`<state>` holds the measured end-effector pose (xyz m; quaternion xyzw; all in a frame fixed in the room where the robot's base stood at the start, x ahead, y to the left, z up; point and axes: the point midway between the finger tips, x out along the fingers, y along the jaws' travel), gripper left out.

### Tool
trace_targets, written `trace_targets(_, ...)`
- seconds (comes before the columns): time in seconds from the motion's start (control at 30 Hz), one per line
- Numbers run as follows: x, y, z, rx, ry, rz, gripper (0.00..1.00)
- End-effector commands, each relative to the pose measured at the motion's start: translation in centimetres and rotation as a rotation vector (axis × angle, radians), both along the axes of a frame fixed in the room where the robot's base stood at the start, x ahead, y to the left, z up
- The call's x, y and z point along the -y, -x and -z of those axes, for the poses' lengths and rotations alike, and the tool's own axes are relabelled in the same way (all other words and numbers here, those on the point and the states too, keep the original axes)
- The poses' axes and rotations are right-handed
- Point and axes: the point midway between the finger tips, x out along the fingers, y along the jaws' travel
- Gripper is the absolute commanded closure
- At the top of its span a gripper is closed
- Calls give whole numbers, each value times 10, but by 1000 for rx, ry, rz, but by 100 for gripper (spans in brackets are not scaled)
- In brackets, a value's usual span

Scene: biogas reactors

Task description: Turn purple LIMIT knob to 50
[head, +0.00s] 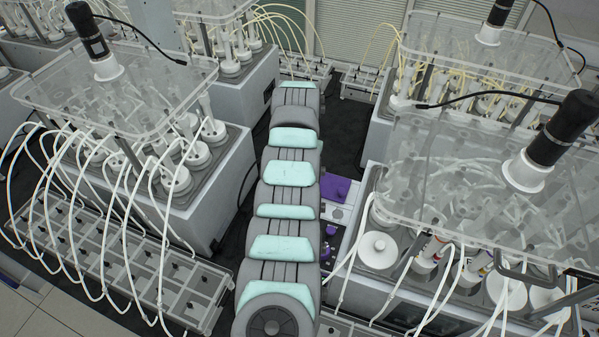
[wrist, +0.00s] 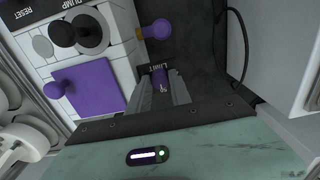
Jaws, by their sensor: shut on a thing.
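The purple LIMIT knob (wrist: 160,79) shows in the wrist view, with a dark plate reading LIMIT (wrist: 154,68) beside it. My gripper (wrist: 161,88) has its two grey fingers on either side of the knob and is shut on it. The fingers cover part of the knob, and I cannot read a dial setting. In the head view my own arm covers the gripper and the LIMIT knob.
A purple square plate (wrist: 86,92), a black knob (wrist: 64,35) and another purple knob (wrist: 160,28) are nearby on the panel. A black cable (wrist: 242,45) runs on the right. Reactor benches with clear lids (head: 115,90) and tubing flank my arm closely.

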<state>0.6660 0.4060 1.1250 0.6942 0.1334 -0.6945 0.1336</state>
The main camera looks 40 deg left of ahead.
Motion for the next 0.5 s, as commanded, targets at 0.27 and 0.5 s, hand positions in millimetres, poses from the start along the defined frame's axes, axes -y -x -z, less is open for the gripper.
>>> trace_targets(0.27,0,0,0,0,0,1,66)
trace_targets(0.5,0,0,0,1,0,1,66)
